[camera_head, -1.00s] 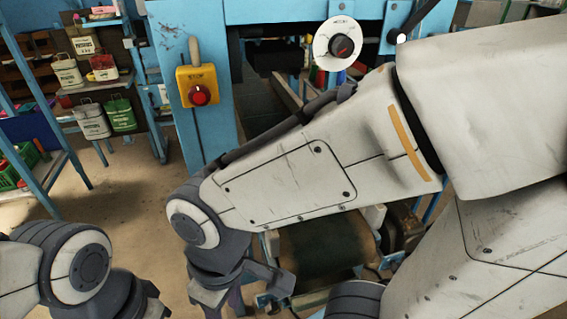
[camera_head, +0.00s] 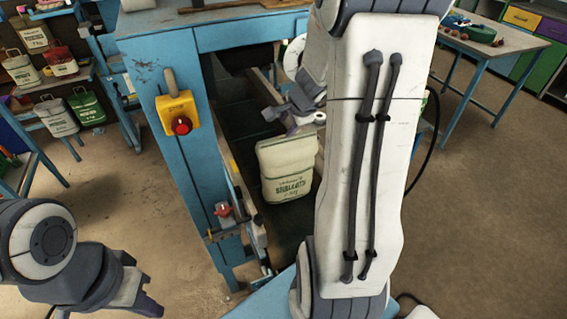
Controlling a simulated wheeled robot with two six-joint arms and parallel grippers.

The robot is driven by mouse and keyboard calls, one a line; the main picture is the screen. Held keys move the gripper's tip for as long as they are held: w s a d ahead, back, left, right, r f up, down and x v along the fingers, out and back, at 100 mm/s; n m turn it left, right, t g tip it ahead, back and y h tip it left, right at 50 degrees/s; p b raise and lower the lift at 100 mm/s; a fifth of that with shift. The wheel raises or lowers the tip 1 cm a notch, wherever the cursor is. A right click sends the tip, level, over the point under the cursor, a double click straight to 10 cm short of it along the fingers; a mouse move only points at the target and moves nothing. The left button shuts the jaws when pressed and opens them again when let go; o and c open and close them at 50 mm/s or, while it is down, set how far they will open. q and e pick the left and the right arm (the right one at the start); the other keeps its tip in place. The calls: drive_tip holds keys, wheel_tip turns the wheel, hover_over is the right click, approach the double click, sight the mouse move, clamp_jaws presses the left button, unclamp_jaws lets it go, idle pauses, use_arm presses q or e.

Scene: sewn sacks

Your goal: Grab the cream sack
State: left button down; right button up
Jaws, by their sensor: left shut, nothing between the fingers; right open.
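The cream sack (camera_head: 287,170) with green lettering stands on the dark conveyor belt inside the blue machine, in the middle of the head view. Its right edge is partly behind my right arm. My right gripper (camera_head: 290,115) is open and empty, just above and beyond the sack's top in the picture; I cannot tell how far apart they are. My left gripper (camera_head: 145,304) is shut and empty at the lower left, well away from the sack, close to the bottom edge of the picture.
The blue machine frame (camera_head: 190,165) stands left of the sack, with a yellow stop box (camera_head: 177,113) on it. Other sacks sit on a shelf at the far left, including a green one (camera_head: 86,106). A blue-framed table (camera_head: 505,55) stands at the back right. The right floor is clear.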

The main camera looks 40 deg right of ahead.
drive_tip(key=shift+m+h, duration=0.3)
drive_tip(key=shift+m, duration=0.2)
drive_tip(key=b+x, duration=0.1)
drive_tip(key=x, duration=0.2)
drive_tip(key=d+b+x, duration=0.1)
drive_tip(key=x, duration=0.2)
drive_tip(key=s+d+b+x, duration=0.1)
drive_tip(key=b+x, duration=0.1)
drive_tip(key=x, duration=0.2)
drive_tip(key=shift+d, duration=0.1)
drive_tip(key=shift+w+d+f, duration=0.1)
drive_tip(key=shift+w+f, duration=0.1)
drive_tip(key=shift+f, duration=0.05)
clamp_jaws()
idle(0.5)
